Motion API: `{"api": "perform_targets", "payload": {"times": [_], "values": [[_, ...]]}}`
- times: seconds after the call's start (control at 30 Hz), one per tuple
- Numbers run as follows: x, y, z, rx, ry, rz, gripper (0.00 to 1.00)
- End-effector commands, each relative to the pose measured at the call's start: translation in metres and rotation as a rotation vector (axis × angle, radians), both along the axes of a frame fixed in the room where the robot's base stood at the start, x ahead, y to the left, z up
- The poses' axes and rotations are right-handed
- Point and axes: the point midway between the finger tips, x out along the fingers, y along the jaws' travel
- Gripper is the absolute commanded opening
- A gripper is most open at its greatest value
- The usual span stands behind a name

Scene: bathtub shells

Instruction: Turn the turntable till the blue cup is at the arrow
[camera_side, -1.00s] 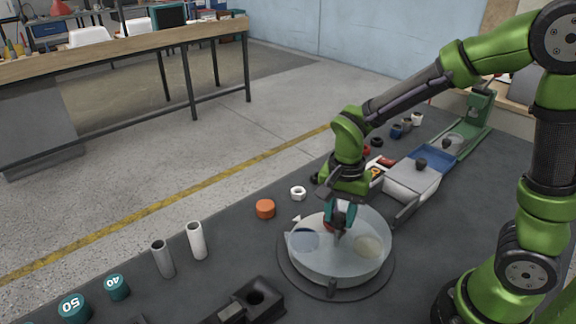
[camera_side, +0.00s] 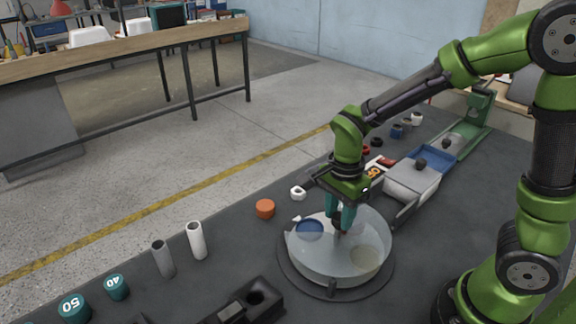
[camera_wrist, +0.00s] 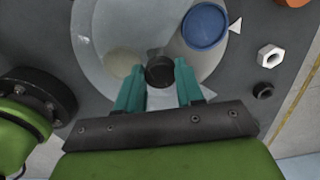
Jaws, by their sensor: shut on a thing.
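The turntable (camera_side: 320,273) is a pale round dish with a clear wall on a dark base. The blue cup (camera_side: 309,228) lies in it at the far left, close beside the small white arrow (camera_side: 296,219). In the wrist view the blue cup (camera_wrist: 205,26) sits just left of the arrow (camera_wrist: 236,25), which points toward it. A cream cup (camera_side: 364,258) is on the opposite side. My gripper (camera_side: 341,226) reaches down to the middle; the wrist view shows its teal fingers (camera_wrist: 159,85) shut on a dark knob (camera_wrist: 160,70).
A white nut (camera_side: 298,193) and an orange cylinder (camera_side: 265,208) stand left of the turntable. A black block with a round hole (camera_side: 258,297) is in front. White (camera_side: 196,240) and grey (camera_side: 163,258) tubes stand at left.

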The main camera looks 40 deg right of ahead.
Motion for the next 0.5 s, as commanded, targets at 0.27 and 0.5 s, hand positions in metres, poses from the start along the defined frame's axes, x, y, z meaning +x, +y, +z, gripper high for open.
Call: {"api": "perform_targets", "payload": {"times": [0.27,0.5], "values": [[0.0012,-0.0010,0.0022,0.000,-0.004,-0.115,0.00],[0.0013,-0.0011,0.0023,0.000,-0.003,-0.174,0.00]]}}
